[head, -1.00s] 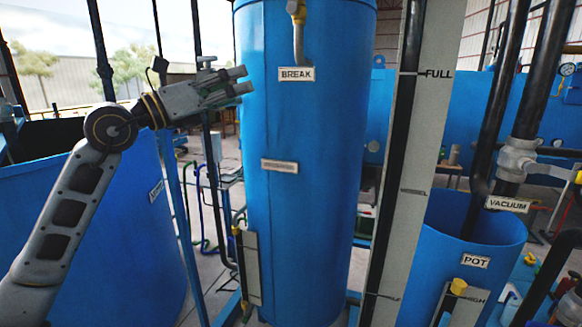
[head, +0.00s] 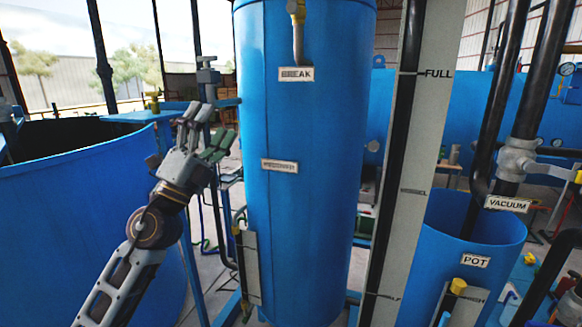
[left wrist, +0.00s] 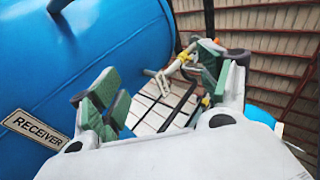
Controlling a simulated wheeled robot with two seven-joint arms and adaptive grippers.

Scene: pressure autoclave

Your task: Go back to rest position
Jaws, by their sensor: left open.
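My left gripper (head: 207,128) is open and empty in the head view. It points upward, a little left of the tall blue BREAK tank (head: 300,220), with a visible gap between its fingertips. It also shows in the left wrist view (left wrist: 152,92), where its green-padded fingers are spread apart with nothing between them. My right gripper is in neither view.
An open blue vat (head: 90,210) stands at the left behind my arm. A blue POT container (head: 470,218) and VACUUM pipes are at the right, beside a white FULL gauge board (head: 425,130). A blue RECEIVER tank (left wrist: 80,80) is close in the left wrist view.

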